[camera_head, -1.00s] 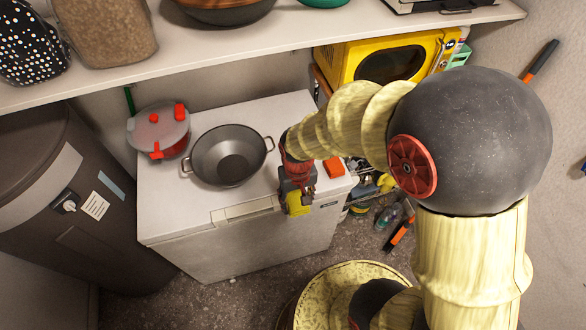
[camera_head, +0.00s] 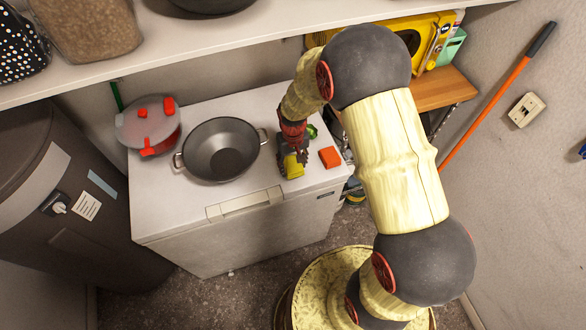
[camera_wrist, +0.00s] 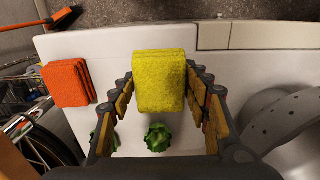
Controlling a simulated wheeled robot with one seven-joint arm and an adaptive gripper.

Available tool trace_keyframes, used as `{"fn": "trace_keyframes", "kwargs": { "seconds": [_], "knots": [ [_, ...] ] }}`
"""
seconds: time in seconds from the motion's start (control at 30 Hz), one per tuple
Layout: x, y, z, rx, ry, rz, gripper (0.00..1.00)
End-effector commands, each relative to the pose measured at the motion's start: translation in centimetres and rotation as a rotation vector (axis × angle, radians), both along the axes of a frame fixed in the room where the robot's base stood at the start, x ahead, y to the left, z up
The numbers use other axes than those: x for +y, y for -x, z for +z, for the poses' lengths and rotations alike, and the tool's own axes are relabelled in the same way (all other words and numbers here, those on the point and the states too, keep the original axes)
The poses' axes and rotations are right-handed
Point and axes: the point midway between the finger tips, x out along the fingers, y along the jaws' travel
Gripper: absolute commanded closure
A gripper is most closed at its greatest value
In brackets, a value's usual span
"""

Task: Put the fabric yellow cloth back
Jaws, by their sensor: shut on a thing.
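The yellow cloth (camera_head: 293,166) is a small folded fabric block. It also shows in the wrist view (camera_wrist: 159,82) between the two fingers. My gripper (camera_head: 292,160) is shut on it, with a finger on each side, above the right part of the white appliance top (camera_head: 235,110). In the wrist view my gripper (camera_wrist: 160,90) points toward the appliance's front edge. I cannot tell whether the cloth touches the surface.
An orange cloth (camera_head: 330,157) lies right of my gripper. A green object (camera_wrist: 158,138) sits below the cloth in the wrist view. A shelf (camera_head: 200,45) overhangs behind.

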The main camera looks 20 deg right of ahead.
Motion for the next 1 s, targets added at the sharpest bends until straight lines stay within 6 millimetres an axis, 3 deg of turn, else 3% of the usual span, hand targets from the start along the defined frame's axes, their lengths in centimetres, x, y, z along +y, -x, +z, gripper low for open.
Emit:
{"fn": "trace_keyframes", "kwargs": {
  "seconds": [0.17,0.4,1.0],
  "knots": [
    [-0.3,-0.6,-0.9,0.001,0.0,-0.001,0.8],
    [-0.3,-0.7,-3.8,0.0,0.0,0.0,0.8],
    [-0.3,-0.6,-5.0,0.001,0.0,0.0,0.8]
  ]
}}
